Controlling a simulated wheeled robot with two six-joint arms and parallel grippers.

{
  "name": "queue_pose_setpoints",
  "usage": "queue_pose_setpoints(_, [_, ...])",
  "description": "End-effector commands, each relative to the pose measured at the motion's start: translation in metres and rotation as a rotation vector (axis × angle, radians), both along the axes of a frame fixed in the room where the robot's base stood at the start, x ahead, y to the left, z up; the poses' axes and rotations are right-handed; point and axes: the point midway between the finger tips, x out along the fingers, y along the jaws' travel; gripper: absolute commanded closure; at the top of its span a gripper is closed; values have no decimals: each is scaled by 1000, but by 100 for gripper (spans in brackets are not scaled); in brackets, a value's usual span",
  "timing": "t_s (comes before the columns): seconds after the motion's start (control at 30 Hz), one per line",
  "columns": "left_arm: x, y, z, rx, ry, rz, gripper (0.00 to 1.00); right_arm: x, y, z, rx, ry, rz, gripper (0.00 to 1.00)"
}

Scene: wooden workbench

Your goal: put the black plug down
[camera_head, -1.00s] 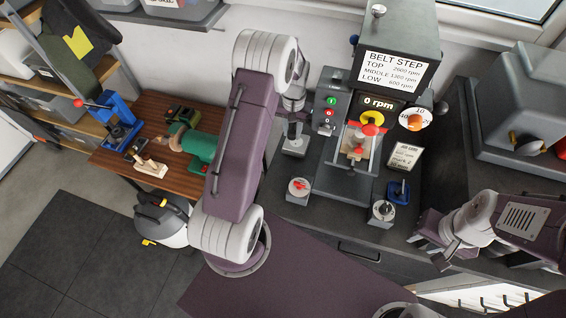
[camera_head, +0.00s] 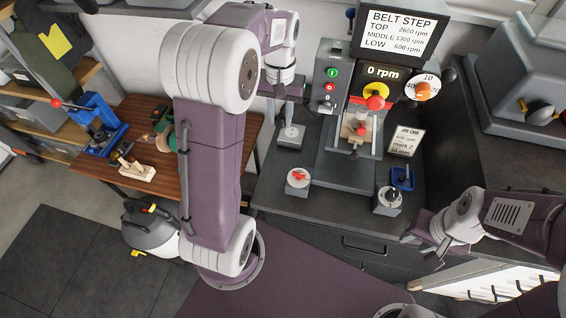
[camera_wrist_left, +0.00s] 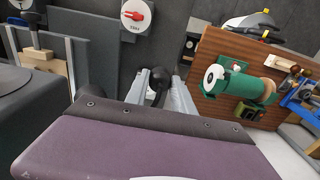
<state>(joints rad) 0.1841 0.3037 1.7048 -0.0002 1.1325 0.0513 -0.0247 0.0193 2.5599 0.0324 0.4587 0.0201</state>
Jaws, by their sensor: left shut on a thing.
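The black plug (camera_wrist_left: 158,86) shows in the left wrist view as a dark rounded piece between the two pale fingers of my left gripper (camera_wrist_left: 161,84), which is shut on it. In the head view my left gripper (camera_head: 284,96) hangs left of the drill press, above a small grey box (camera_head: 291,136); the plug cannot be made out there. My right gripper (camera_head: 428,243) is at the lower right, over the bench's front edge, with its fingers apart and nothing seen between them.
The drill press (camera_head: 349,163) stands on the dark bench. A grey machine (camera_head: 530,90) stands at right.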

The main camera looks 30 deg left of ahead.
Motion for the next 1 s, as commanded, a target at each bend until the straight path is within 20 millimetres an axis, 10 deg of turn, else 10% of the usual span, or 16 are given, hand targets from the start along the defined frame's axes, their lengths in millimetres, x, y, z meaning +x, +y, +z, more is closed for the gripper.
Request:
queue_pose_setpoints(0.5, [-2,0,-127,-1,6,0,100,0,0,4,0,0,0,64])
queue_pose_setpoints(1.0, [-1,0,-179,-1,3,0,100,0,0,7,0,0,0,64])
